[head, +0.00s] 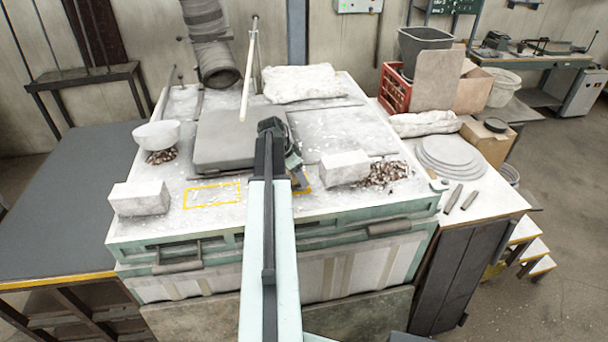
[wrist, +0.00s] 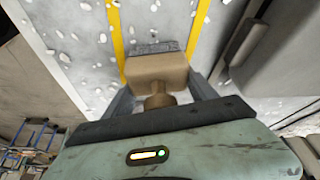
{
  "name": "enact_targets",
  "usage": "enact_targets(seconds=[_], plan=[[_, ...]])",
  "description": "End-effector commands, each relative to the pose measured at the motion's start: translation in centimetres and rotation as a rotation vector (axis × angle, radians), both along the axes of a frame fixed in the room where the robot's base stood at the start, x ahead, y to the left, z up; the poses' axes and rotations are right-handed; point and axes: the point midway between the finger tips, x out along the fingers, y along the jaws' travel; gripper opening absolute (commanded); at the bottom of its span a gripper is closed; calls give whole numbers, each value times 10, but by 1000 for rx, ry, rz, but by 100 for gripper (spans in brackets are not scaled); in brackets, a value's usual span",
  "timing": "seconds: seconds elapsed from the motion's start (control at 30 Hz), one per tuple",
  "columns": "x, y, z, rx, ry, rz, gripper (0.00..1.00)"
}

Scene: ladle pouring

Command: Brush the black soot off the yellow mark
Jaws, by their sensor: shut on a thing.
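My gripper (wrist: 162,92) is shut on a brush (wrist: 157,68) with a tan wooden body and grey bristles. The bristles point at the pale work surface, between two yellow stripes (wrist: 196,28); I cannot tell if they touch it. I make out no clear patch of black soot; my arm and the brush hide part of the surface.
A pale block (head: 344,168) stands close to the right of my gripper, by brown-and-white rubble (head: 385,174). Another block (head: 139,198) and a white bowl (head: 157,134) stand at the left. A grey slab (head: 235,138) and an upright pole (head: 250,70) are behind.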

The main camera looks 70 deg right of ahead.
Motion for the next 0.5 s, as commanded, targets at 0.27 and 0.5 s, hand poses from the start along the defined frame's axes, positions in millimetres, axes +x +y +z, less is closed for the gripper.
enact_targets(seconds=[0.27,0.5], plan=[[12,6,-2,4,-10,1,0],[29,15,-1,4,-10,4,0]])
